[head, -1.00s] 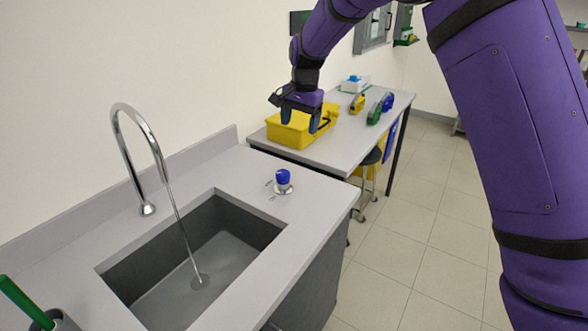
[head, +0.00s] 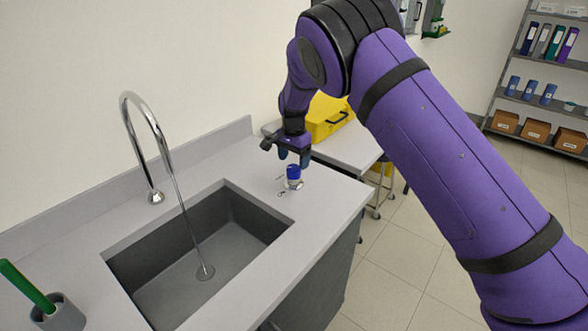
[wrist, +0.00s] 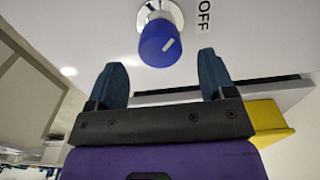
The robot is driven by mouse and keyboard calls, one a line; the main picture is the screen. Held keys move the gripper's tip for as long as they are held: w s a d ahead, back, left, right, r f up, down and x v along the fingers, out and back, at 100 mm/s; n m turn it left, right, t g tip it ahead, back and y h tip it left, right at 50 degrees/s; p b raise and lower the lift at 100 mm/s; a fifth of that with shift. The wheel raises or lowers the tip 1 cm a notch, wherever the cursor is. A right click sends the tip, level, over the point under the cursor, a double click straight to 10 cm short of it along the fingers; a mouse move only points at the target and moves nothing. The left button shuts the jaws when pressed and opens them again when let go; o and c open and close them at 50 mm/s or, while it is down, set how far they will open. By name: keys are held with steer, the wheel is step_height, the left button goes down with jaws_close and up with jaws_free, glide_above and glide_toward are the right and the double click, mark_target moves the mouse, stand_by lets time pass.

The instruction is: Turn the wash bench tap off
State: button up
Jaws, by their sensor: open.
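The tap's blue knob (head: 293,171) stands on a round metal base on the bench top, right of the sink. The chrome spout (head: 147,130) arches over the sink, and a stream of water (head: 190,230) runs down into the basin. An "OFF" label (wrist: 204,17) is printed beside the knob.
The grey sink basin (head: 146,270) is sunk in the bench. A grey holder with a green-handled brush (head: 60,312) stands at the front left. A yellow case (head: 328,118) sits on the table behind my gripper. Shelves (head: 540,90) stand at the far right.

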mark_target(294, 167)
steer(key=shift+f, duration=2.05)
steer(key=c, duration=0.9)
